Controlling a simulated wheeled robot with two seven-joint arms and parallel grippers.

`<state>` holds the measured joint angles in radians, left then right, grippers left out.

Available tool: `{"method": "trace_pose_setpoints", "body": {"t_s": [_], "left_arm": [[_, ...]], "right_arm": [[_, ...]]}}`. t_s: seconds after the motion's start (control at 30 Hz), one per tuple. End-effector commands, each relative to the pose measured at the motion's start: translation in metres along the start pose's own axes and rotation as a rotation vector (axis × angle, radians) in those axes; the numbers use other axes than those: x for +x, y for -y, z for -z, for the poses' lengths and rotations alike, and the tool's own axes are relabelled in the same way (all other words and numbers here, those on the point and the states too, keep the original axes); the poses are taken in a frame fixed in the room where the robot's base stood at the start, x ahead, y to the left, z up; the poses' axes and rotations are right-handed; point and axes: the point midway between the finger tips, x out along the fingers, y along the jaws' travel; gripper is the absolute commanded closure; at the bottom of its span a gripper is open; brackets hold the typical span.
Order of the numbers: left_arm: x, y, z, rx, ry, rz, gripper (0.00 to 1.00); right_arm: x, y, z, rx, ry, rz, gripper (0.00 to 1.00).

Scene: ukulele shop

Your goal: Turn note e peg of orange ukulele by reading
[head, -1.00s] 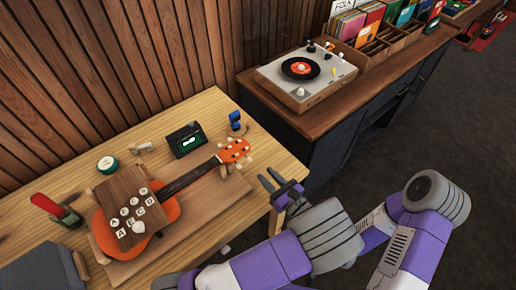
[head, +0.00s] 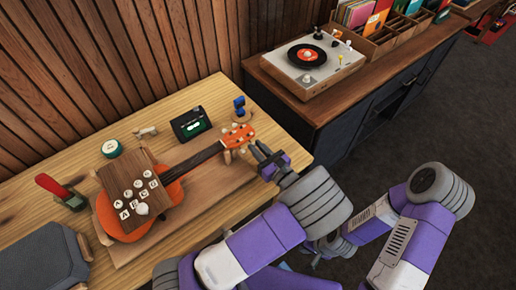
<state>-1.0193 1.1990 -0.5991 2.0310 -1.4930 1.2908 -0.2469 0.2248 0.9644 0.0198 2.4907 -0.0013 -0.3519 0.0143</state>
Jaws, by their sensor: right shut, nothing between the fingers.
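The orange ukulele (head: 170,192) lies on a wooden stand on the table, its neck running up-right to the orange headstock (head: 238,136). Pale pegs (head: 241,152) stick out along the headstock's near side; I cannot tell which is E. My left gripper (head: 257,150) is open, just right of the headstock; contact with a peg is unclear. My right gripper (head: 321,252) is low and partly hidden, shut and empty.
A blue object (head: 240,106) stands behind the headstock. A record player (head: 304,62) sits on the dark cabinet behind. A grey case (head: 38,258) is at front left.

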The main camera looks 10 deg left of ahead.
Motion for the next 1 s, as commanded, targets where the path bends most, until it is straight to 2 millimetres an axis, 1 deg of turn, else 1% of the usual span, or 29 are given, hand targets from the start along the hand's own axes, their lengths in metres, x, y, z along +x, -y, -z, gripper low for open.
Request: {"method": "trace_pose_setpoints", "body": {"t_s": [0.03, 0.07, 0.27, 0.47, 0.67, 1.0], "left_arm": [[0.0, 0.0, 0.0, 0.0, 0.0, -0.001, 0.96], [0.0, 0.0, 0.0, 0.0, 0.0, -0.001, 1.0], [0.0, 0.0, 0.0, -0.003, 0.0, -0.001, 1.0], [0.0, -0.001, 0.0, -0.046, 0.001, -0.001, 1.0], [0.0, -0.001, 0.001, -0.161, 0.001, -0.001, 1.0], [0.0, -0.002, 0.002, -0.471, 0.001, 0.0, 1.0]], "right_arm": [[0.0, 0.0, 0.0, 0.0, 0.0, 0.0, 1.0], [0.0, 0.0, 0.0, 0.0, 0.0, 0.0, 1.0], [0.0, 0.0, 0.0, 0.0, 0.0, 0.0, 1.0], [0.001, -0.001, 0.0, 0.0, 0.0, 0.0, 1.0], [0.005, -0.002, 0.0, 0.0, 0.0, 0.0, 1.0], [0.017, -0.006, 0.001, 0.0, 0.0, 0.0, 1.0]]}}
